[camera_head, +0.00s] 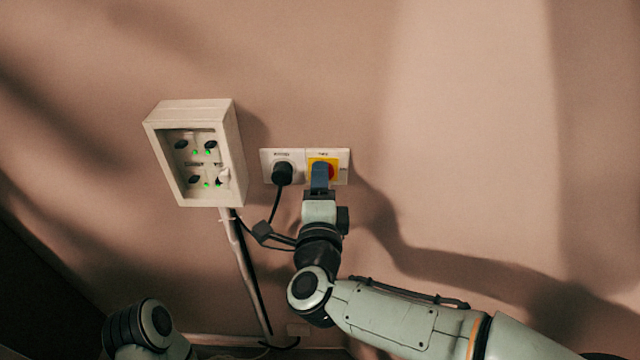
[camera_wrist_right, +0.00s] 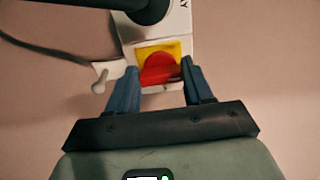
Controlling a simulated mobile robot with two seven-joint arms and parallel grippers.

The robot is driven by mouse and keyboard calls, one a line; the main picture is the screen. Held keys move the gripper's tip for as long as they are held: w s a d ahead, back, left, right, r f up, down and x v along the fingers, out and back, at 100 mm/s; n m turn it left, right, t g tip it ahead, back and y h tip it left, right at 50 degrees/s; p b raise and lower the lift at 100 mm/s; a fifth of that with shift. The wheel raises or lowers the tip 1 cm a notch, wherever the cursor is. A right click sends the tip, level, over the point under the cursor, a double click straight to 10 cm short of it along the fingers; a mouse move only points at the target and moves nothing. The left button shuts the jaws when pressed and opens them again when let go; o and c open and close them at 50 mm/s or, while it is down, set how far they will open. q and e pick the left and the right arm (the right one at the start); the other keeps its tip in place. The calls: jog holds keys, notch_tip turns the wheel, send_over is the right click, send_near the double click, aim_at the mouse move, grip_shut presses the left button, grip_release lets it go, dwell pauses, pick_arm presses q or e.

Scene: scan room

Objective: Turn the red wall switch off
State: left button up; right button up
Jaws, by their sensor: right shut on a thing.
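The red wall switch (camera_head: 331,171) is a red knob on a yellow square on a white wall plate. In the head view my right gripper (camera_head: 320,172) covers much of it. In the right wrist view the red knob (camera_wrist_right: 160,69) sits between the two blue fingers of my right gripper (camera_wrist_right: 158,82), which is shut on it. The yellow square (camera_wrist_right: 158,48) shows behind the knob. My left arm shows only in part at the lower left of the head view, and its gripper is out of view.
A black plug (camera_head: 282,173) with a hanging cable sits in the socket plate just left of the switch. A pale wall box (camera_head: 229,150) with green lights and black knobs juts out farther left, above a conduit (camera_head: 243,270). The wall to the right is bare.

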jog(key=o, duration=1)
jog(key=shift+o, duration=0.2)
jog(key=shift+s, duration=0.1)
jog(key=s+b, duration=0.1)
jog(key=s, duration=1.2)
jog(key=shift+s, duration=0.15)
